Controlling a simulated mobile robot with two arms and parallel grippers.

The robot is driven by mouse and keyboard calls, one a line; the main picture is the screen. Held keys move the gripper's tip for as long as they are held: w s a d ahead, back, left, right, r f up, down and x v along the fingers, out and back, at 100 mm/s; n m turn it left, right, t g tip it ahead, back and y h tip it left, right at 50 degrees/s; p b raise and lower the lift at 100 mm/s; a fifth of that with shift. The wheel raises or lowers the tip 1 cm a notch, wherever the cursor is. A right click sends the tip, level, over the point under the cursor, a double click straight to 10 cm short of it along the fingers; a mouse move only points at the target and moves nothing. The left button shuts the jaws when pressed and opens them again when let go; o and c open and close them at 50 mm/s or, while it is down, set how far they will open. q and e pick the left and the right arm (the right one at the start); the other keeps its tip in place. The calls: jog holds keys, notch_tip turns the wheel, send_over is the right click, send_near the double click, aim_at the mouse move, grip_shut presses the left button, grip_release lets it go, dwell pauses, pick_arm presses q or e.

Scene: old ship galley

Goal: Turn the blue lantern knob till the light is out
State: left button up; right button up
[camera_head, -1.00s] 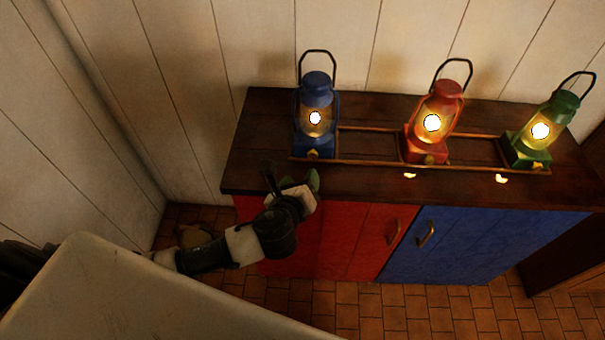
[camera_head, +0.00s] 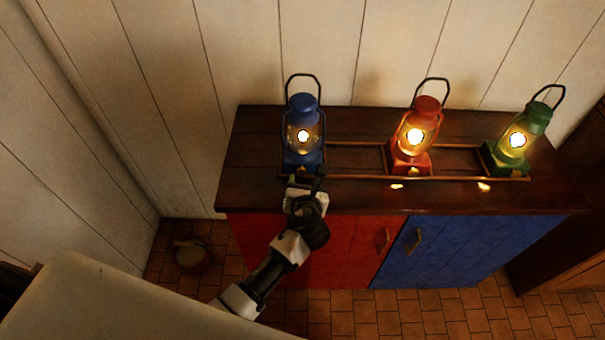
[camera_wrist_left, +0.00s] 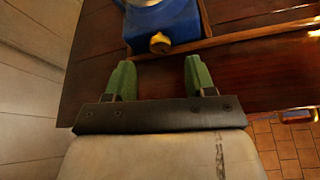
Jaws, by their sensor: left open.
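The blue lantern (camera_head: 303,135) stands upright at the left end of the cabinet top, and its light is on. In the left wrist view its blue base (camera_wrist_left: 168,20) shows at the top, with a small brass knob (camera_wrist_left: 160,43) on the front. In the left wrist view the green fingers of this gripper (camera_wrist_left: 157,75) are apart and empty. The knob lies just beyond the fingertips, between their lines. My right gripper is not in view.
A lit red lantern (camera_head: 417,135) and a lit green lantern (camera_head: 520,135) stand to the right on the dark wooden cabinet top (camera_head: 360,195). A low wooden rail (camera_head: 350,178) runs around the lantern bases. A white plank wall (camera_head: 340,50) is behind. A bucket (camera_head: 192,253) stands on the tiled floor.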

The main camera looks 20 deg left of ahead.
aim_at(303, 173)
pick_arm(q)
jog(key=x, duration=0.5)
jog(key=c, duration=0.9)
